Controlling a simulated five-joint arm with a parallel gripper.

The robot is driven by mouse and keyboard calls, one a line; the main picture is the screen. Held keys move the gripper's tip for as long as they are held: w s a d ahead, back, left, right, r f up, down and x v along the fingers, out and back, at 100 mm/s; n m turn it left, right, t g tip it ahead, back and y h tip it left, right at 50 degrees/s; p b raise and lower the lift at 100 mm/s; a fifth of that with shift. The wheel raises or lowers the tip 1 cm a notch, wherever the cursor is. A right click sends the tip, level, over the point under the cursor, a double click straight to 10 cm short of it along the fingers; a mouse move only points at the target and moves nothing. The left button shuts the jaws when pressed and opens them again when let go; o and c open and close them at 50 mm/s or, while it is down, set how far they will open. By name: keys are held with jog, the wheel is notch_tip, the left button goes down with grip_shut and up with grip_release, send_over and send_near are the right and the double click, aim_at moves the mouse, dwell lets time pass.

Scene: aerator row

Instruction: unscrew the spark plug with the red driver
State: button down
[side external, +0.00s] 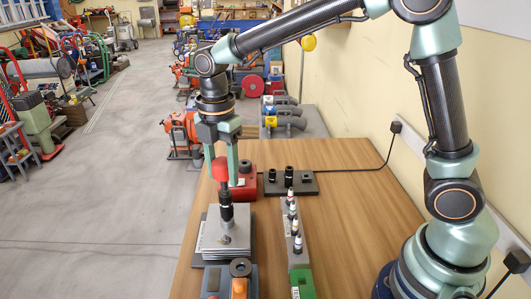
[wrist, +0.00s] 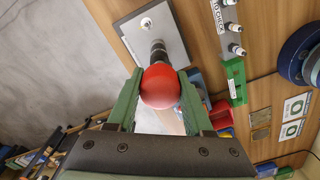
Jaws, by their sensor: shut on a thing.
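My gripper (side external: 222,172) is shut on the red ball-shaped handle of the driver (side external: 220,168); it also shows in the wrist view (wrist: 160,87) between the green fingers. The driver's black shaft and socket (side external: 226,207) point down over the grey metal block (side external: 212,238). The spark plug (side external: 226,239) stands in the top of the block. In the wrist view the plug (wrist: 146,23) shows apart from the socket end, a little beyond it. The exact height of the socket above the plug is hard to tell.
A grey rail (side external: 291,240) with several white-topped plugs and a green end (side external: 302,284) stands right of the block. A dark stand (side external: 300,186) with black sockets and a red object (side external: 245,186) are behind. A blue and orange item (side external: 239,286) is in front. The right tabletop (side external: 350,225) is clear.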

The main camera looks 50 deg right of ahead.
aim_at(222, 159)
jog(key=shift+r, duration=2.05)
jog(key=shift+d, duration=0.1)
